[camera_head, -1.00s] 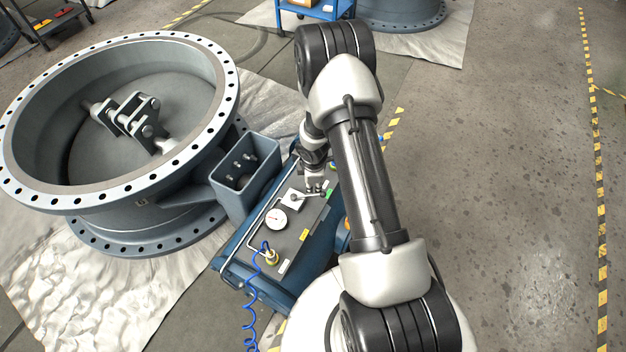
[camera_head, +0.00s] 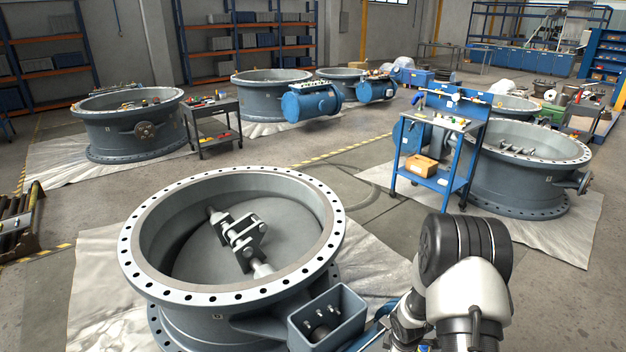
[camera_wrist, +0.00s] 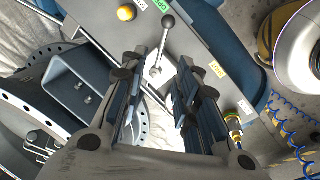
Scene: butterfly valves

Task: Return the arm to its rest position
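My gripper (camera_wrist: 162,88) shows in the wrist view with its two dark fingers spread apart and nothing held between them. Beyond the fingertips is a metal lever with a round knob (camera_wrist: 168,21), on the grey top of a control box (camera_wrist: 205,38). The fingers appear apart from the lever; the exact distance is hard to judge. In the head view my arm shows only at the lower right, and my gripper is out of sight there.
A large butterfly valve (camera_head: 145,240) stands close by, left of my arm, with a grey open bracket box (camera_head: 328,318) on its side. A blue trolley (camera_head: 437,182) stands beyond my arm. A blue coiled hose (camera_wrist: 294,133) hangs beside the control box.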

